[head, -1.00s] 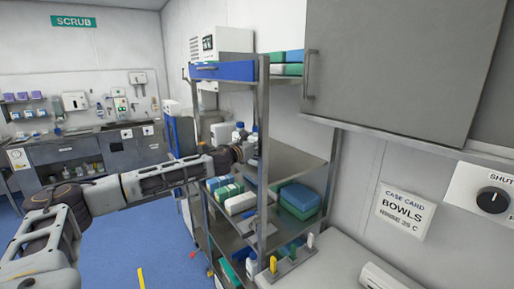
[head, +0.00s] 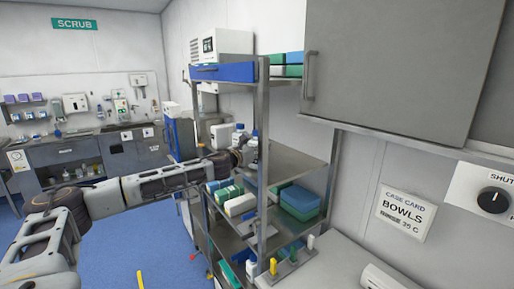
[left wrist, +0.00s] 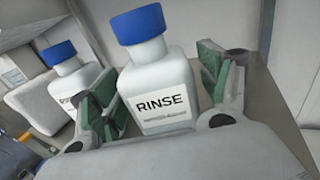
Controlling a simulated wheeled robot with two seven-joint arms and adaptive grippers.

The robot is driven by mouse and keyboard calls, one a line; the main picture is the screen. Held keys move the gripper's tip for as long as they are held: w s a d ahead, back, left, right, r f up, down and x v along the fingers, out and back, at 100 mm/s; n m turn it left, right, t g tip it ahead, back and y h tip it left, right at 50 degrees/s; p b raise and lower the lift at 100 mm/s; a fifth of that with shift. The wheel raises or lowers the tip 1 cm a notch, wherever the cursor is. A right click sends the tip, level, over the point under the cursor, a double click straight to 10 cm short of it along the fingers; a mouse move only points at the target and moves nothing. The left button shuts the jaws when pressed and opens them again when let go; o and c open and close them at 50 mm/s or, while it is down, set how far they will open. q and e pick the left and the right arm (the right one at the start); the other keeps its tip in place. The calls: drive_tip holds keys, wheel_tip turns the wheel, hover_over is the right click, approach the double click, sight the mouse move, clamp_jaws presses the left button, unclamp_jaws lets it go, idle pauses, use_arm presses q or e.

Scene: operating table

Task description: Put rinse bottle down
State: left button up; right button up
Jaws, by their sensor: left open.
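The rinse bottle (left wrist: 152,62), white with a blue cap and a RINSE label, shows in the left wrist view between the two green-padded fingers of my left gripper (left wrist: 160,88). The fingers are open, one on each side of the bottle. The bottle appears upright on a shelf. In the head view my left gripper (head: 243,154) reaches into the rack at its middle shelf. Blue-capped bottles show just behind it, but I cannot tell there which one is the rinse bottle.
A second blue-capped white bottle (left wrist: 70,72) stands left of the rinse bottle. The metal rack (head: 264,200) has a front post close to my gripper. Green and blue boxes (head: 300,200) lie on the shelf below. The right part of the middle shelf (head: 292,165) is clear.

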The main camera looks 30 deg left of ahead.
use_arm(q)
drive_tip(key=shift+r, duration=0.1)
drive_tip(key=shift+s, duration=0.1)
drive_tip(key=s+b, duration=0.2)
drive_tip(key=s, duration=0.9)
drive_tip(key=shift+s+b, duration=0.35)
drive_tip(key=shift+s, duration=0.05)
idle(0.3)
idle(0.6)
